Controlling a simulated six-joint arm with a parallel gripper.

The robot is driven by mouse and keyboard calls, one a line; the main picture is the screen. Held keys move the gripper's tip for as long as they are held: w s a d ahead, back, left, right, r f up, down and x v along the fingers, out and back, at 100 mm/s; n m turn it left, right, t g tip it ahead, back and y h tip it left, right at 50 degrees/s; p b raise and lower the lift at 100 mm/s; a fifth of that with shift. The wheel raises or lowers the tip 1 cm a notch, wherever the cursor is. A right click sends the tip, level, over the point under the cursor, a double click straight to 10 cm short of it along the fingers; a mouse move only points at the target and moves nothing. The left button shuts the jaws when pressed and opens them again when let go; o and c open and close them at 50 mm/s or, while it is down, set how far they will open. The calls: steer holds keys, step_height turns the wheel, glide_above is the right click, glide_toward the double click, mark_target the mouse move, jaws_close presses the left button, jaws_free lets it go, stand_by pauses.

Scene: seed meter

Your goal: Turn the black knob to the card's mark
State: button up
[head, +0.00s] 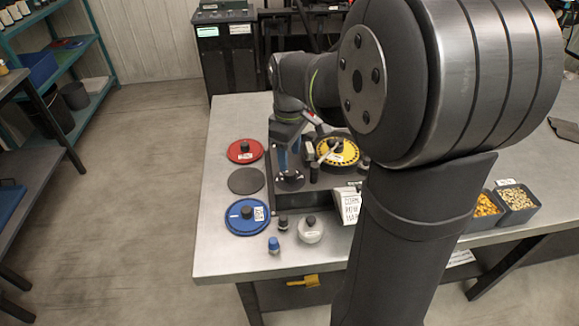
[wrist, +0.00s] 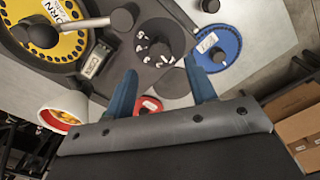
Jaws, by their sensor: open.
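A black knob (wrist: 154,48) stands at the middle of a dark dial with white marks (wrist: 170,32) in the wrist view. In the head view the dial (head: 290,182) lies under my gripper, which hides most of the knob. My gripper (wrist: 160,66) is open, with its two blue fingers apart and nothing between them. From the wrist view the knob is just beyond the fingertips; I cannot tell the height gap. A white card (head: 350,206) with printed black text stands at the meter's front right. Its mark is too small to read, and my arm partly covers the card's surroundings.
A yellow seed disc (head: 337,151) sits on the meter, with a pale lever beside it. Red (head: 245,151), dark grey (head: 246,181) and blue (head: 247,217) discs lie to the left. Small weights (head: 274,245) stand in front. Seed bins (head: 516,204) are at right.

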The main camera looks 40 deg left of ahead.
mark_target(289, 171)
step_height(289, 171, down, 5)
steer(key=shift+f, duration=0.1)
stand_by(0.3)
steer(key=c, duration=1)
